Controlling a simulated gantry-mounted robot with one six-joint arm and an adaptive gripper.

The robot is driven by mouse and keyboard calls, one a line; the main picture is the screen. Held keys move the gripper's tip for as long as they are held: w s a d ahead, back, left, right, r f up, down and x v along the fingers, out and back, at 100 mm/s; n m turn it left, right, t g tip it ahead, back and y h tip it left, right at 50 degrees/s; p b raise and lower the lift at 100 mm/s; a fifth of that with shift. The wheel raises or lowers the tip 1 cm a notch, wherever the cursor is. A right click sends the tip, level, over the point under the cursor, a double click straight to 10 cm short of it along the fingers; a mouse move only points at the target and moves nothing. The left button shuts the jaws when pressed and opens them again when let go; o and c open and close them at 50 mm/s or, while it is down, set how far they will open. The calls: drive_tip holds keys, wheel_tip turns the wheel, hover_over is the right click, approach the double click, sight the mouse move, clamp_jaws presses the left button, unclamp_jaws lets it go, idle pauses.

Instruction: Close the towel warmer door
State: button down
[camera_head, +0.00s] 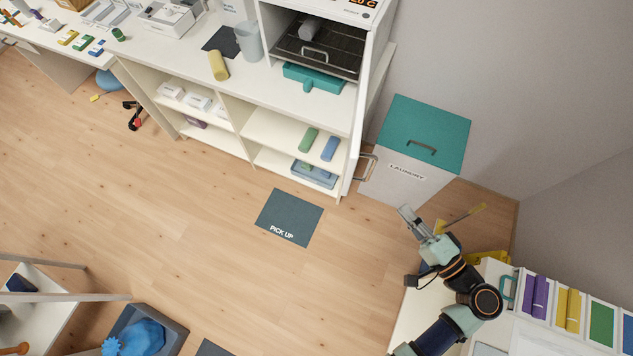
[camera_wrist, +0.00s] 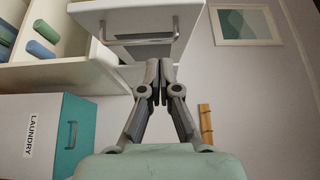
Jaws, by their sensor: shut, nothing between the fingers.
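The towel warmer (camera_head: 318,28) is a white box with a lit display on top of the counter in the head view. Its dark rack interior is exposed. Its white door (camera_head: 364,95) stands open, seen nearly edge-on, with a metal bar handle (camera_head: 367,166) on its right side. In the wrist view the door (camera_wrist: 190,14) and its handle (camera_wrist: 143,34) appear above my fingertips. My gripper (camera_head: 404,211) is shut and empty, to the lower right of the handle and apart from it; its fingers also show in the wrist view (camera_wrist: 160,82).
A laundry bin (camera_head: 400,180) with a teal lid stands right of the door, behind my gripper. A teal tray (camera_head: 312,78) lies before the warmer opening. Shelves with rolled towels (camera_head: 308,140) are below.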

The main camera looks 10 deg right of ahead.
drive_tip(key=s+a+p+x, duration=0.1)
drive_tip(key=a+p+x, duration=0.1)
drive_tip(key=x, duration=1.1)
drive_tip(key=shift+r, duration=0.15)
drive_tip(key=shift+s, duration=0.1)
